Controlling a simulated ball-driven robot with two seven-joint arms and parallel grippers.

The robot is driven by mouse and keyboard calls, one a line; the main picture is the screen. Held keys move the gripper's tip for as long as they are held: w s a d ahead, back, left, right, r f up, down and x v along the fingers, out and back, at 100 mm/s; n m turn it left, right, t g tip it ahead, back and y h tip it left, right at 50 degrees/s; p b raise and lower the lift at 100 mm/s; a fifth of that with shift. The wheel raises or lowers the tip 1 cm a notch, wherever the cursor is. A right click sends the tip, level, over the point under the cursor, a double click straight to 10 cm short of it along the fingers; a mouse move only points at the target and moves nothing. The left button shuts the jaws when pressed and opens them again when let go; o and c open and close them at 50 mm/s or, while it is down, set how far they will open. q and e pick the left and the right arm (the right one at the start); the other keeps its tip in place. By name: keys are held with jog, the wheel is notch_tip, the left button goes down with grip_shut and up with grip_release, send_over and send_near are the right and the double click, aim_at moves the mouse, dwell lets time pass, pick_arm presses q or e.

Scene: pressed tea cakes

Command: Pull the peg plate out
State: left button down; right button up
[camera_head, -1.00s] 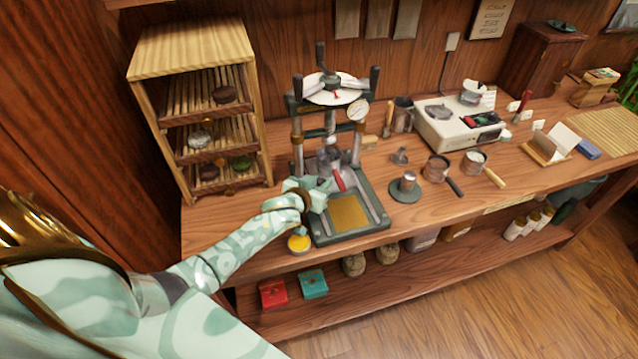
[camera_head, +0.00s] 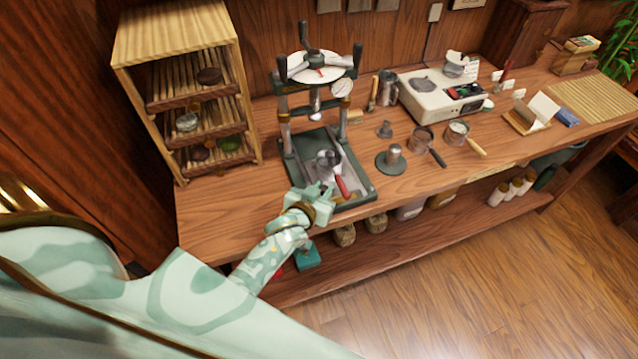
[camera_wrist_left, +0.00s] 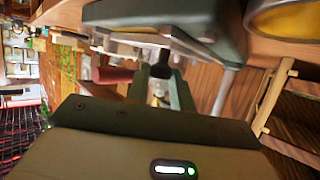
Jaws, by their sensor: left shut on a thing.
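My right gripper is not in view.
A wooden drying rack (camera_head: 180,85) stands to the left. A round tamper (camera_head: 393,160) and small pans (camera_head: 421,140) lie to the right. The table's front edge is close.

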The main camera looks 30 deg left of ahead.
pick_arm(q)
jog(key=c, duration=1.5)
grip_release()
jog(key=p+v, duration=0.2)
jog(key=v, duration=1.4)
jog(key=shift+s+p, duration=0.15)
jog(key=shift+p, duration=0.2)
